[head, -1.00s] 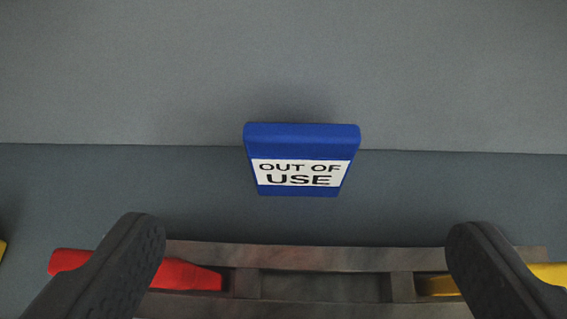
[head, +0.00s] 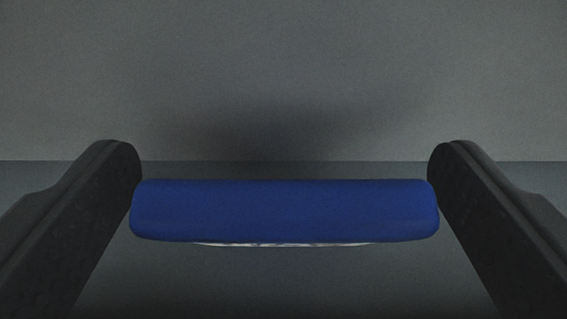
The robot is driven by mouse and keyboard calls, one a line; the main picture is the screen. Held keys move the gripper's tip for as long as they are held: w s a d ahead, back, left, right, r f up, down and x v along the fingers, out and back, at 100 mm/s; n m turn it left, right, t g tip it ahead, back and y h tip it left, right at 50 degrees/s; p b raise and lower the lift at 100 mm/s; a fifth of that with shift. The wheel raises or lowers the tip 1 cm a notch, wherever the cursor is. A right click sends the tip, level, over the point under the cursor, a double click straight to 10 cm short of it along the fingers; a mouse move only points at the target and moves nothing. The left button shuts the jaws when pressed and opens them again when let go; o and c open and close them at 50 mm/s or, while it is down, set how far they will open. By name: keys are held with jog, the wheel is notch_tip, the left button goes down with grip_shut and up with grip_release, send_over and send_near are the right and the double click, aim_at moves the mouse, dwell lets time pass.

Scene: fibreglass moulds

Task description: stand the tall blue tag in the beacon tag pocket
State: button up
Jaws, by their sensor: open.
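The blue tag (head: 285,210) fills the middle of the head view, seen almost from its top edge. A thin strip of its white label shows below that edge; the lettering cannot be read now. My gripper (head: 285,200) is open, with one dark finger on each side of the tag. The fingertips are very close to the tag's two ends; I cannot tell whether they touch it. The beacon tag pocket is not in view.
A plain grey surface (head: 285,80) lies behind the tag, with a darker band below it. A soft shadow falls behind the tag. No other object shows around the fingers.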

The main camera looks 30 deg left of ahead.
jog(key=shift+w+a+f, duration=0.15)
jog(key=shift+w, duration=0.05)
jog(key=c, duration=1.1)
